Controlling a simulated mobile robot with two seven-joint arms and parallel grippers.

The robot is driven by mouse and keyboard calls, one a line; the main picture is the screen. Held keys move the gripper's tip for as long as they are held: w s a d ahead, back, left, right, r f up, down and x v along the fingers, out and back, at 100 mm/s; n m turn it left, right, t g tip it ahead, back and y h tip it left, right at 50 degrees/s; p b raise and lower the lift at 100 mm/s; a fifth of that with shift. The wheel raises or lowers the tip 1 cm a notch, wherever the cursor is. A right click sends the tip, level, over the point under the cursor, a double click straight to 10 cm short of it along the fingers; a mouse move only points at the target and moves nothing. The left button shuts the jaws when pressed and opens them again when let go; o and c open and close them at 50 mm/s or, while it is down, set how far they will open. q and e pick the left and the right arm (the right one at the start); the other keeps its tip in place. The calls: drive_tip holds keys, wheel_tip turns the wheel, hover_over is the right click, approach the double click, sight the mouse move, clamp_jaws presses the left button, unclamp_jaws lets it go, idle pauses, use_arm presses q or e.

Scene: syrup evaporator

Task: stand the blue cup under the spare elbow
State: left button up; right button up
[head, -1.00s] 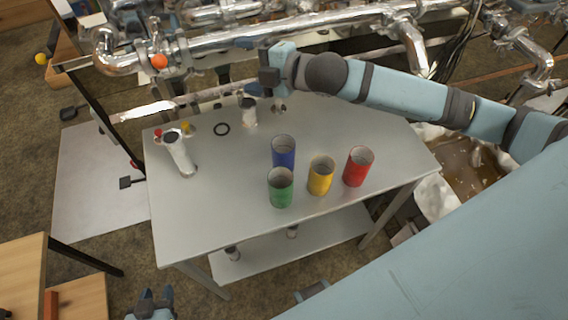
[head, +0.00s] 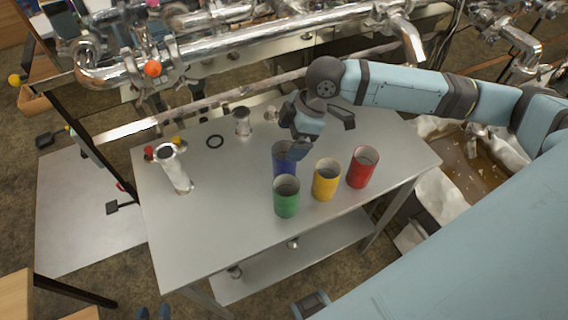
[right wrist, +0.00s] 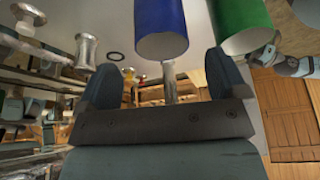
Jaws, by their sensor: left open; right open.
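The blue cup (head: 283,152) stands on the metal table, behind the green cup (head: 286,197). My right gripper (head: 322,133) is open at the cup's back right, and one finger hides part of the cup. In the right wrist view the blue cup (right wrist: 160,30) appears ahead of the open, empty fingers (right wrist: 165,80). Shiny pipe elbows show at the far left (head: 90,70), the upper right (head: 408,38) and the far right (head: 530,48); I cannot tell which is the spare one. My left gripper (head: 154,313) is open at the bottom edge, only its fingertips showing.
The yellow cup (head: 325,180) and red cup (head: 362,167) stand close to the right of the blue one. A metal post fitting (head: 174,168) and a black ring (head: 215,141) are on the table (head: 215,235). Its front left is clear. Pipework runs behind.

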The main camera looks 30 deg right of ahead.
sight(283, 155)
drive_tip(key=shift+x, duration=3.35)
drive_tip(key=shift+s+d, duration=0.2)
drive_tip(key=c, duration=1.1)
